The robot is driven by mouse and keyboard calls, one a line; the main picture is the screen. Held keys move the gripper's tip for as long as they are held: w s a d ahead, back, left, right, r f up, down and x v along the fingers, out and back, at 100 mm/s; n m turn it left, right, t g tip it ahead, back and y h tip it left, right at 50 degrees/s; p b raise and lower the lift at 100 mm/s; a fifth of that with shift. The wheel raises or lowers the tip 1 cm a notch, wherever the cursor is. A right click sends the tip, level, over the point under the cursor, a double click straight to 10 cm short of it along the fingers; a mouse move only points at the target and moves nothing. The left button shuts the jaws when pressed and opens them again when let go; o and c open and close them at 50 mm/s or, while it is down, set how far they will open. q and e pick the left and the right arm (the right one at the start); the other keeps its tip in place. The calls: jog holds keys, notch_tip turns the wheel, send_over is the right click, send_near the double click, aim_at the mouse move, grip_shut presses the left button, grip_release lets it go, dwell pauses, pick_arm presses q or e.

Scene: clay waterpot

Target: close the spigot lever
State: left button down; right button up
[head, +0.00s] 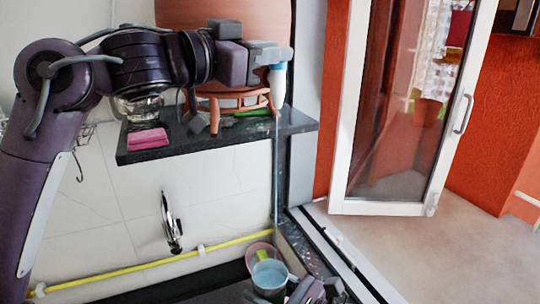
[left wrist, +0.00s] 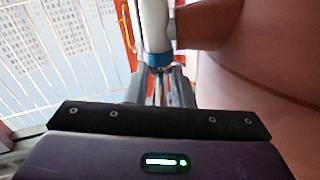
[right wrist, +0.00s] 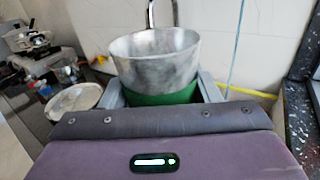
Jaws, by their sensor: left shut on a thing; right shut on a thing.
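The clay pot (head: 222,12) stands on a stand on the dark shelf; it fills the right of the left wrist view (left wrist: 260,60). Its white and blue spigot (head: 279,82) points down, and a thin water stream (head: 276,160) falls from it. My left gripper (head: 270,55) is at the spigot's top, shut on the lever, which the fingers mostly hide. The spigot's blue band shows in the left wrist view (left wrist: 158,59). My right gripper (head: 300,290) is low down, shut on a grey cup (head: 269,273) with a green base (right wrist: 160,97). The stream passes right of the cup in the right wrist view.
A pink cup (head: 258,251) sits beside the grey cup. A pink sponge (head: 148,139) and a glass (head: 138,106) are on the shelf (head: 215,144). A metal faucet (head: 171,225) and yellow hose (head: 140,270) are below. A glass door (head: 400,120) stands at right.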

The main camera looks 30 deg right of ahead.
pick_arm(q)
jog(key=shift+w+m+g+p, duration=0.15)
jog(key=shift+m+g+p, duration=0.3)
jog(key=shift+g, duration=0.35)
pick_arm(e)
jog(key=shift+r, duration=0.75)
pick_arm(q)
jog(key=c, duration=1.5)
grip_release()
jog(key=shift+f, duration=0.1)
jog(key=shift+o, duration=0.2)
jog(key=shift+w+d, duration=0.15)
jog(key=shift+d, duration=0.1)
pick_arm(e)
jog(key=shift+w+d+f, duration=0.1)
jog(key=shift+d, duration=0.05)
